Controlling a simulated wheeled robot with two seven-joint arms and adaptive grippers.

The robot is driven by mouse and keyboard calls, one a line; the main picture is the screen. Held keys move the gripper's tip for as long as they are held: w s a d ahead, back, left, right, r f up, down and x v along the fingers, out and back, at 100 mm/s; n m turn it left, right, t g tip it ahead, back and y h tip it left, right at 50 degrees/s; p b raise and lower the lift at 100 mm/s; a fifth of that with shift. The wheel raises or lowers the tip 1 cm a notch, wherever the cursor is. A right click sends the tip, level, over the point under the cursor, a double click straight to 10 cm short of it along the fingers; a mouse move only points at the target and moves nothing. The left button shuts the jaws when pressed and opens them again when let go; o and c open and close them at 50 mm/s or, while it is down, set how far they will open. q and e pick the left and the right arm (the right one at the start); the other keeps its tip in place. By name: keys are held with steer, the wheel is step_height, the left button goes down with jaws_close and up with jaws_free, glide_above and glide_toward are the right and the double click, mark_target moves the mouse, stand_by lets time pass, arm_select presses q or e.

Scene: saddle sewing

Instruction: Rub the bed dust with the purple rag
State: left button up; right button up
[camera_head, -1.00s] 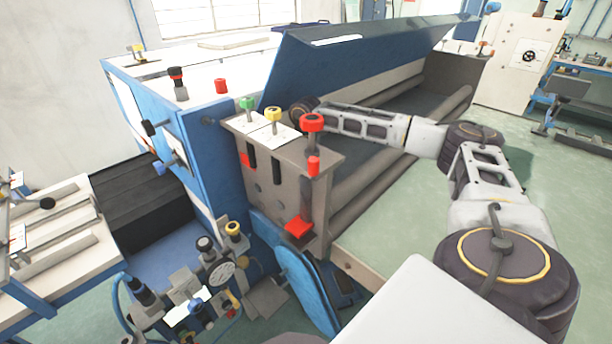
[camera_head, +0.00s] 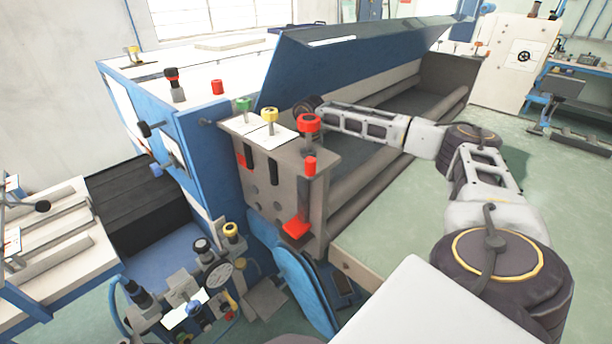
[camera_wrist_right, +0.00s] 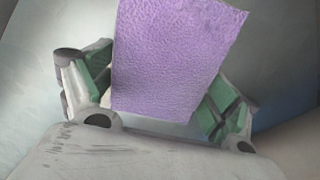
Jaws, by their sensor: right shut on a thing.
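The purple rag (camera_wrist_right: 178,50) fills the middle of the right wrist view as a flat, textured piece. My right gripper (camera_wrist_right: 165,88) is shut on it, with green-padded fingers on either side. In the head view my right arm reaches from the right into the open machine, over its dark grey bed (camera_head: 398,103). No dust can be made out on the bed. Whether the rag touches a surface cannot be told. My left gripper is not in view.
The grey control panel (camera_head: 292,195) with red, yellow and green knobs stands in front of the bed's near end. A raised blue cover (camera_head: 345,62) hangs over the bed. Valves and a gauge (camera_head: 217,272) are at the lower left.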

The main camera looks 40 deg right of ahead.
steer(key=shift+d, duration=0.55)
steer(key=shift+w+d+f, duration=0.1)
steer(key=shift+d, duration=0.85)
steer(key=shift+w+d+f, duration=0.1)
steer(key=shift+d, duration=0.8)
steer(key=shift+d, duration=0.2)
steer(key=shift+w+d+r+p, duration=0.1)
steer(key=shift+d+p, duration=0.1)
steer(key=shift+d, duration=0.65)
steer(key=shift+w+d+r+p, duration=0.1)
steer(key=shift+d+p, duration=0.1)
steer(key=shift+d, duration=0.65)
steer(key=shift+d, duration=0.15)
